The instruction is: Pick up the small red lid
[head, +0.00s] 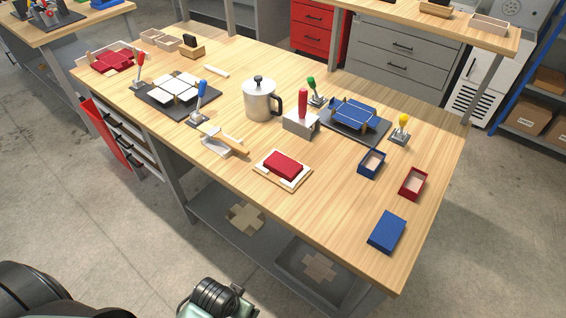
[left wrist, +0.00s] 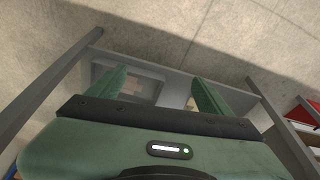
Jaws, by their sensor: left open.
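A small red lid-like box (head: 283,165) lies on a pale wooden board with white edging (head: 262,172) near the table's front edge. A small open red box (head: 413,183) with a pale inside stands at the right. In the head view only a green and black part of my arm shows at the bottom. My right gripper is not seen.
A blue lid-like box (head: 387,232) and an open blue box (head: 371,163) are at the right.

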